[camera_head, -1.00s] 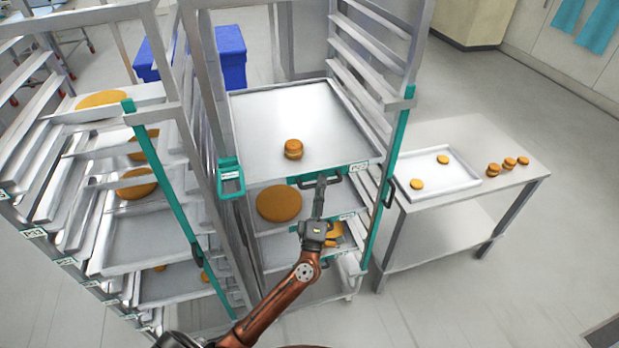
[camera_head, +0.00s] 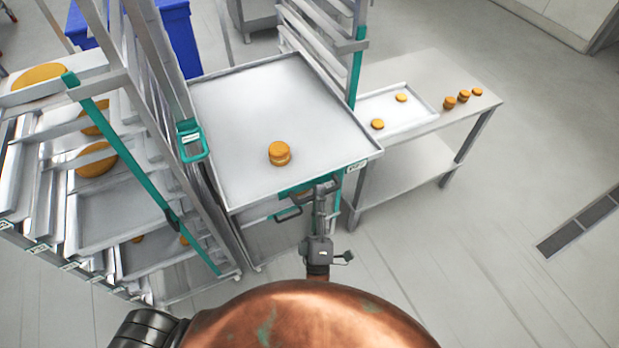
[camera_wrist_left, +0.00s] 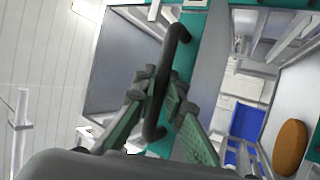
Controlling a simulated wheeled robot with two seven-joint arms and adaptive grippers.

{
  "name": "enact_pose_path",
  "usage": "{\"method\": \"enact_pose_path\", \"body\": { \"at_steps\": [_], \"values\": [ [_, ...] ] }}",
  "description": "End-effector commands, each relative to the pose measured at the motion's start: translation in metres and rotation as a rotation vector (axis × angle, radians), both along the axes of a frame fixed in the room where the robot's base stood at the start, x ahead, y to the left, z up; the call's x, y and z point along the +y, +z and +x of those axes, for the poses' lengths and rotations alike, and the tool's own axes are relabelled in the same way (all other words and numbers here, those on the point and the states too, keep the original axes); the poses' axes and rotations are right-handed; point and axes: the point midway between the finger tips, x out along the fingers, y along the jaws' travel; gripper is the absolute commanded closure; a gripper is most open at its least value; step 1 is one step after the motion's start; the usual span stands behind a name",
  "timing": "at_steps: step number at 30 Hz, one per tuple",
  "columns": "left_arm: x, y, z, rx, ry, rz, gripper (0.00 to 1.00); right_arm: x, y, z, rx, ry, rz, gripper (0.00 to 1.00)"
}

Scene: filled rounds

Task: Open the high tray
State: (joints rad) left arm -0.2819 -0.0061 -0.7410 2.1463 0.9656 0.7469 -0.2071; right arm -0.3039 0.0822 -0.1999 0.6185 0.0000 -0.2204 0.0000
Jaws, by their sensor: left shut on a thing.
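The high tray (camera_head: 250,105) is a wide pale metal tray in the middle rack, and it stands pulled out towards me in the head view. A stacked pair of orange-brown rounds (camera_head: 279,153) sits on it. My left gripper (camera_head: 324,190) is at the tray's front edge. In the left wrist view its green-grey fingers (camera_wrist_left: 163,92) are closed around the black bar handle (camera_wrist_left: 178,40), which is fixed to a teal strip. In the head view the gripper partly hides this handle. My right gripper is not in view.
A left rack (camera_head: 128,186) holds several trays with rounds. A side table (camera_head: 425,165) at right bears a small tray (camera_head: 400,121) and more rounds. A blue bin (camera_head: 178,38) stands behind. A lower handle (camera_head: 287,214) shows under the high tray. Floor at right is clear.

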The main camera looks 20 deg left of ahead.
Motion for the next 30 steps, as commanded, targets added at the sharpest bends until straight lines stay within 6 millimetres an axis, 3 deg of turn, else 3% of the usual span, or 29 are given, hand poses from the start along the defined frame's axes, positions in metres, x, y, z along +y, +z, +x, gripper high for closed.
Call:
{"method": "enact_pose_path", "body": {
  "at_steps": [7,20,21,24,30],
  "values": [
    [-0.015,-0.001,-0.016,0.002,-0.003,0.001,1.0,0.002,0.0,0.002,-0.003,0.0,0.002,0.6],
    [-0.018,-0.001,-0.019,0.003,-0.004,0.002,1.0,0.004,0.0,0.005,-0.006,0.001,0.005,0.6],
    [-0.018,-0.001,-0.019,0.003,-0.004,0.002,0.89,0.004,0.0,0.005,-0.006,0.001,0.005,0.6],
    [-0.017,-0.001,-0.019,0.002,-0.003,0.001,0.82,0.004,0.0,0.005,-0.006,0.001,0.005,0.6],
    [-0.016,-0.001,-0.019,0.001,-0.001,0.002,0.81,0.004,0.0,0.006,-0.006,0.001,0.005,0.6]
  ]
}}
